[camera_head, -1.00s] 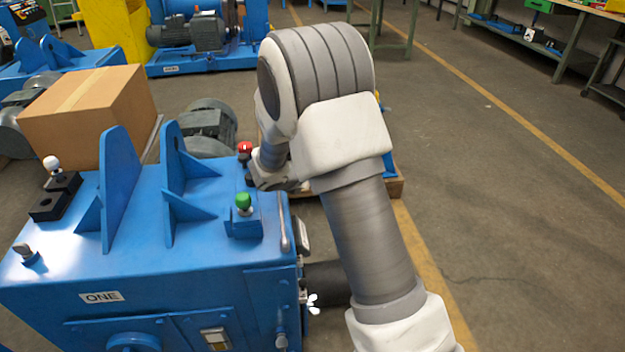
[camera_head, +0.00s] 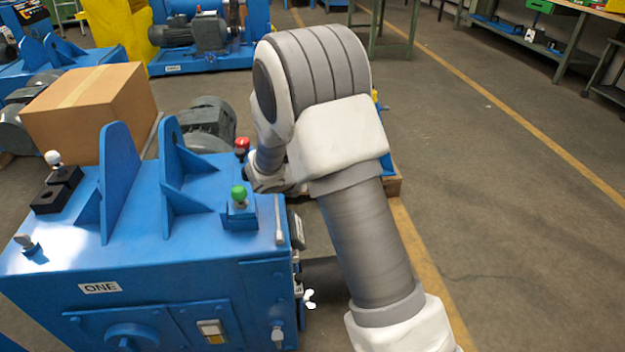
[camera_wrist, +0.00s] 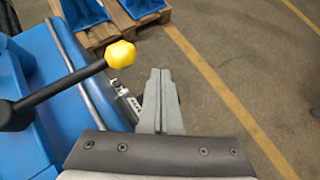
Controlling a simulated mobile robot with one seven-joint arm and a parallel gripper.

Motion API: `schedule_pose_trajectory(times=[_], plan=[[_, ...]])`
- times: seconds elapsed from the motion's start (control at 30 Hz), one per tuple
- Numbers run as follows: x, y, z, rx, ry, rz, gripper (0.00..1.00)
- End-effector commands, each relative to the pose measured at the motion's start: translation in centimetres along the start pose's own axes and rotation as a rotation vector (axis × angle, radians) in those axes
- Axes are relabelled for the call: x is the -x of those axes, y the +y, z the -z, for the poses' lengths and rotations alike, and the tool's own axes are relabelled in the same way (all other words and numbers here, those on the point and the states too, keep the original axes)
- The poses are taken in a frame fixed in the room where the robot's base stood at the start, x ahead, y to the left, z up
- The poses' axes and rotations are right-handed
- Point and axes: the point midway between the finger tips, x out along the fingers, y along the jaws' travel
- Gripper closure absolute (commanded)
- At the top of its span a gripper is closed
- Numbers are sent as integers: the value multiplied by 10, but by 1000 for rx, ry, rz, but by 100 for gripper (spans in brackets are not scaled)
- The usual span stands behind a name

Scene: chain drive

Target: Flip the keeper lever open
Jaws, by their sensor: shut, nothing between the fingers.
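In the wrist view a black lever with a yellow knob (camera_wrist: 120,54) reaches in from the left, above the blue machine. A small metal fitting (camera_wrist: 126,101) sits on the machine's side, just left of my gripper (camera_wrist: 160,74). I cannot tell for sure which part is the keeper lever. My gripper's fingers are together and empty, pointing toward the floor beside the machine. They look close to the fitting, but contact cannot be told. In the head view the blue machine (camera_head: 150,255), labelled ONE, stands at left; my arm hides the gripper there.
On the machine top are a green knob (camera_head: 239,194), a red knob (camera_head: 242,144), a white knob (camera_head: 53,158) and upright blue brackets (camera_head: 120,180). A cardboard box (camera_head: 85,110) stands behind. A wooden pallet (camera_wrist: 97,38) lies beyond. The floor at right (camera_head: 520,230) is clear.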

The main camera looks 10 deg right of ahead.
Motion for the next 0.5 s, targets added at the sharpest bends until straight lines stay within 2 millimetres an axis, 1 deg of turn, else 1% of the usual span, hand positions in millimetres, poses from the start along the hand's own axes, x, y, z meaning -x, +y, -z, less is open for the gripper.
schedule_pose_trajectory(times=[0.17,0.2,0.3,0.5], plan=[[1,2,5,-1,1,1,100],[12,-3,-1,-2,-1,0,100],[32,-17,-5,-2,0,0,100],[63,-40,-10,-1,1,1,100]])
